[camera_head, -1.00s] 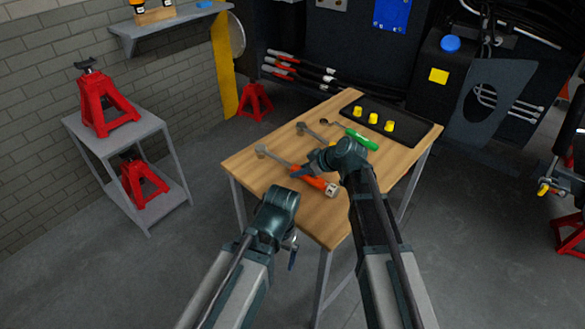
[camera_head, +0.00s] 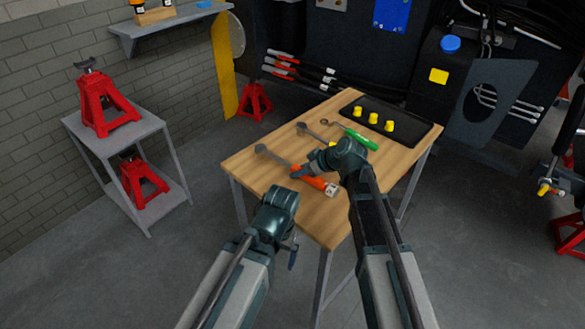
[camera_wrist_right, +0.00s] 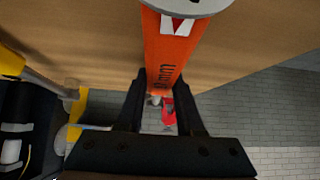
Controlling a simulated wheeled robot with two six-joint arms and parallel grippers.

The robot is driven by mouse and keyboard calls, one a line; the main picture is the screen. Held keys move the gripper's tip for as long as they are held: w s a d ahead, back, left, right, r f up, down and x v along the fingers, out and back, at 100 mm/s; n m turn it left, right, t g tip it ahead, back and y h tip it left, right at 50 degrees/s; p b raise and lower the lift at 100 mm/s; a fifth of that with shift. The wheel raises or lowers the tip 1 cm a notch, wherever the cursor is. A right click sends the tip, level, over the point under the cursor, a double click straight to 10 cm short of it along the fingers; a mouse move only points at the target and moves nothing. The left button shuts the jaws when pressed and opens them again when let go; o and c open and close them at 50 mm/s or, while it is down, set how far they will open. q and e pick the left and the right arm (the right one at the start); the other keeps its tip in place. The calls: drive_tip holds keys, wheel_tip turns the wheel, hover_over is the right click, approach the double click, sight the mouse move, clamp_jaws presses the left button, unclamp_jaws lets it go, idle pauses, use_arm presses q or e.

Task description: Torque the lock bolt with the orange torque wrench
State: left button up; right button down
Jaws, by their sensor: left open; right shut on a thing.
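The orange torque wrench (camera_head: 323,185) lies along the wooden table, its grey shaft and head pointing to the far left. My right gripper (camera_head: 297,174) is shut on its orange handle, near the shaft end. In the right wrist view the orange handle (camera_wrist_right: 172,48) runs between the two dark fingers (camera_wrist_right: 160,98), with black lettering on it. The wrench looks at or close to table height; I cannot tell whether it is lifted. My left gripper (camera_head: 292,255) is open and empty in front of the table's near left edge. I cannot make out the lock bolt.
On the table (camera_head: 255,178) are a green-handled wrench (camera_head: 362,139), a partly hidden yellow-handled one (camera_head: 311,156) and a black tray (camera_head: 412,130) with three yellow pieces. Red jack stands (camera_head: 106,104) are on a grey cart at left. Dark machinery (camera_head: 450,95) stands behind.

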drive_tip(key=shift+r+p, duration=0.8)
drive_tip(key=shift+p, duration=0.05)
wheel_tip(320, 180, up, 3)
drive_tip(key=p, duration=0.2)
drive_tip(key=shift+f+p, duration=0.15)
drive_tip(key=shift+p, duration=0.2)
drive_tip(key=s+d, duration=0.2)
drive_tip(key=s, duration=0.2)
drive_tip(key=s+d, duration=0.3)
drive_tip(key=s, duration=0.2)
drive_tip(key=s+d, duration=0.3)
drive_tip(key=s, duration=0.1)
drive_tip(key=shift+s+d+r+p, duration=0.15)
drive_tip(key=shift+s+r+p, duration=0.15)
drive_tip(key=shift+r+p, duration=0.05)
drive_tip(key=c, duration=1.2)
unclamp_jaws()
drive_tip(key=shift+c, duration=0.2)
clamp_jaws()
